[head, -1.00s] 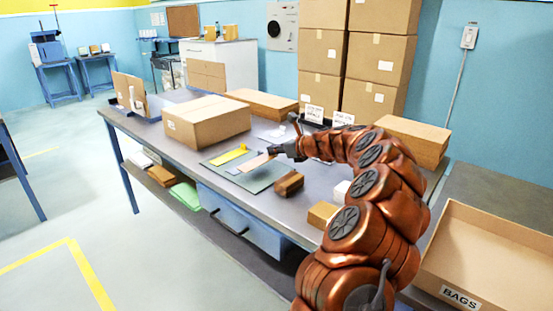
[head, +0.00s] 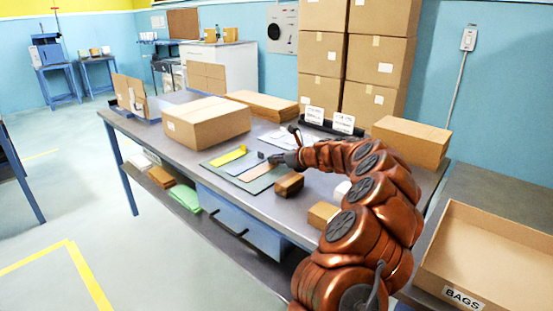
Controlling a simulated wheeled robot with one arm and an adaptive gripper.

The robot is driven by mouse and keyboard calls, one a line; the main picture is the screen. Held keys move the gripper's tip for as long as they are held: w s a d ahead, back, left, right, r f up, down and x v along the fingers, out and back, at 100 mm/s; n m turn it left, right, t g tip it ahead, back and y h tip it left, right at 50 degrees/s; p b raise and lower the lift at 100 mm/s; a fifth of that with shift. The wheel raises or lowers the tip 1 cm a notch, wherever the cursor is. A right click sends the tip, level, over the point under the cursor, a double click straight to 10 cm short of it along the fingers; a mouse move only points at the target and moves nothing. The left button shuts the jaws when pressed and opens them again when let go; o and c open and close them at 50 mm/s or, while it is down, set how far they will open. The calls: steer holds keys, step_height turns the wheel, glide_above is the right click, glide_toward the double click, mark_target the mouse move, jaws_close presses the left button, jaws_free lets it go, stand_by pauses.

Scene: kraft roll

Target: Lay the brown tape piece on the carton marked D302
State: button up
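A flat brown tape piece (head: 258,172) shows on the green-grey mat (head: 262,184) on the workbench, beside a yellow strip (head: 229,155) and a pale blue strip (head: 240,166). My gripper (head: 271,158) is low over the mat's right side, close to the upper right end of the brown piece. I cannot tell whether it touches the piece or how far its fingers are apart. A closed carton (head: 208,124) stands on the bench left of the mat. It has a small label, too small to read, so I cannot confirm D302.
Flat cartons (head: 262,105) lie behind, and another carton (head: 411,141) stands at the right. Two white sign cards (head: 343,123) stand at the back. An open BAGS box (head: 490,250) is at the right.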

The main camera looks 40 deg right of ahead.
steer(key=o, duration=0.4)
steer(key=shift+c, duration=0.2)
steer(key=shift+s+r, duration=0.2)
steer(key=shift+r, duration=0.05)
steer(key=p+v, duration=0.1)
steer(key=v, duration=1)
steer(key=shift+s+d, duration=0.15)
steer(key=shift+s, duration=0.15)
